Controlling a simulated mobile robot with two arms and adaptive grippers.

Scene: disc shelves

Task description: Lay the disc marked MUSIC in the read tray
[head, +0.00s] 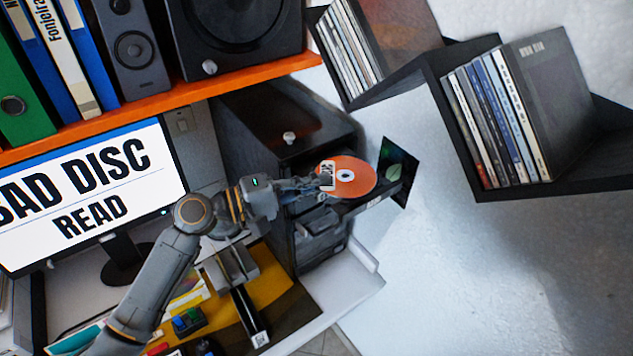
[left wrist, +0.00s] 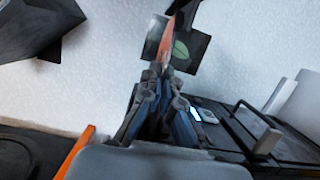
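My left gripper (head: 322,182) is shut on an orange disc (head: 355,178) by its left edge. The disc has a white centre; its printed marking is partly covered and too small to read. In the left wrist view the disc (left wrist: 164,44) shows nearly edge-on beyond the fingertips (left wrist: 163,80). The disc is over or just above a dark tray (head: 378,198) sticking out from the black computer tower (head: 270,125); I cannot tell whether they touch. My right gripper is not in view.
A dark square panel with a green leaf (head: 397,165) stands by the tray's outer end. A monitor (head: 85,190) reads "AD DISC READ", its start cut off. Black wall shelves (head: 440,95) hold discs and cases at upper right. An orange shelf (head: 180,102) runs above the tower.

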